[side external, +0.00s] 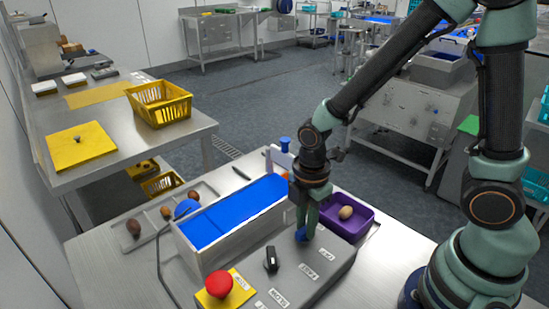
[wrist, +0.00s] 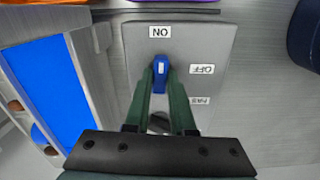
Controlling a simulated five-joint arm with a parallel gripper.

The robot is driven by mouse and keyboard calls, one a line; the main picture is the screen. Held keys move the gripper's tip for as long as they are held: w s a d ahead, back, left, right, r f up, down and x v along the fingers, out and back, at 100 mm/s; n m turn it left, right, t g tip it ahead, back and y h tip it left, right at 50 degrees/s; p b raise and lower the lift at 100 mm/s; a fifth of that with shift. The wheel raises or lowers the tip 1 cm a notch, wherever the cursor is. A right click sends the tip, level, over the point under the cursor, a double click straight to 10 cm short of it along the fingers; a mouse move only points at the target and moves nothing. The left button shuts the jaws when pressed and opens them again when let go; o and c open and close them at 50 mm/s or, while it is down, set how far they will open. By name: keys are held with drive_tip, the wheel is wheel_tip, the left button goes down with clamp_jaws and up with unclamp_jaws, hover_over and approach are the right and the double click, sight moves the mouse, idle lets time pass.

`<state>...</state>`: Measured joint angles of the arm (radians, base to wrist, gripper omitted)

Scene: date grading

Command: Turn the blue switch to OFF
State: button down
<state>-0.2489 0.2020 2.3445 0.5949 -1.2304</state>
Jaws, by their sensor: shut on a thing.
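The blue switch (wrist: 160,76) is a small knob on a grey control panel (wrist: 215,38). In the wrist view its white mark points up the picture, toward the ON label (wrist: 160,31). The OFF label (wrist: 202,69) is to its right. My gripper (wrist: 161,80) has its two green fingers on either side of the knob, shut on it. In the side view my gripper (side external: 304,230) reaches straight down onto the panel (side external: 335,243), and the fingers partly hide the blue switch.
A black switch (side external: 271,259) and a red stop button (side external: 219,284) on a yellow base sit on the same panel. A blue conveyor belt (side external: 235,212) runs alongside. A purple tray (side external: 366,222) holding a pale brown date is behind the panel. A grey sorting tray (side external: 148,226) is at left.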

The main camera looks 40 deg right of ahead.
drive_tip(key=m, duration=0.8)
drive_tip(key=shift+m, duration=0.4)
drive_tip(key=m, duration=0.4)
drive_tip(key=shift+r, duration=0.1)
drive_tip(key=shift+m, duration=2)
drive_tip(key=c, duration=0.8)
unclamp_jaws()
drive_tip(key=shift+o, duration=0.2)
